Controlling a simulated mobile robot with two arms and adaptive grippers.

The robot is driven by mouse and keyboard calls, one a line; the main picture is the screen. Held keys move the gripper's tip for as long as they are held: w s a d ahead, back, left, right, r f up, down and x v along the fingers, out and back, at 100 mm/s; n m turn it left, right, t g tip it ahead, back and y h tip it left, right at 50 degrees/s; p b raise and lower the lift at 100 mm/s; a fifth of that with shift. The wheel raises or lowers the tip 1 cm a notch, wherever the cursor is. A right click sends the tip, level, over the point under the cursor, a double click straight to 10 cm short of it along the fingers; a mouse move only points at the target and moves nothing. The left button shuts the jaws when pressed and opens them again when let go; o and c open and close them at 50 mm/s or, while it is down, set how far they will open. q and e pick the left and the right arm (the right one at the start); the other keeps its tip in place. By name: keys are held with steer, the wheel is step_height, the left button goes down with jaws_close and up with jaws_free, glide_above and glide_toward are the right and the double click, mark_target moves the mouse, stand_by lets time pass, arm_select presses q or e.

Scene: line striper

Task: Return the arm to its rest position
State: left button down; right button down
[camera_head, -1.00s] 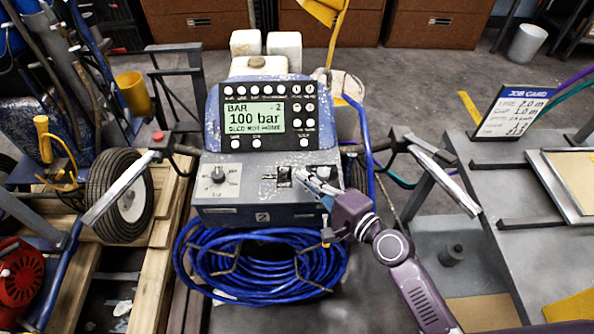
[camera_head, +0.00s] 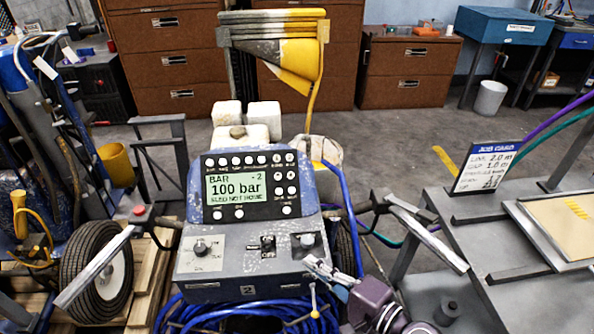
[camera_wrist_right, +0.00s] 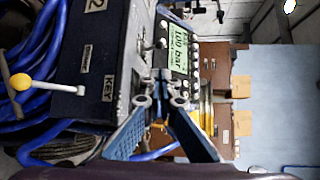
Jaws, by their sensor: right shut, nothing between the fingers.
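My right gripper (camera_head: 312,264) is shut and empty. The display (camera_head: 236,190) reads "100 bar". I cannot tell from these views whether the fingers touch the box. My left gripper is not in view.
A blue hose coil (camera_head: 180,312) lies below the box. A yellow-tipped lever (camera_head: 314,313) stands close to my right gripper. The striper's right handlebar (camera_head: 430,240) is to the right. Beyond it is a grey bench (camera_head: 490,235) with a job card (camera_head: 487,168).

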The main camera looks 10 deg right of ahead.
steer(key=s+a+f+n+g+h, duration=0.2)
steer(key=s+f+n+g, duration=0.4)
steer(key=s+n, duration=0.4)
steer(key=s+d+f+n+g+h, duration=0.35)
steer(key=s+d+h, duration=0.45)
steer(key=d, duration=0.5)
steer(key=s+d+f+g, duration=0.1)
steer(key=s+f, duration=0.1)
steer(key=f, duration=1.2)
steer(key=s+f, duration=0.3)
steer(key=f, duration=1.2)
steer(key=s+d+f+g, duration=0.1)
steer(key=s+d+f, duration=0.2)
steer(key=s+f, duration=1.1)
steer(key=shift+s+f+n, duration=0.15)
steer(key=shift+s+n, duration=0.2)
steer(key=shift+s, duration=0.65)
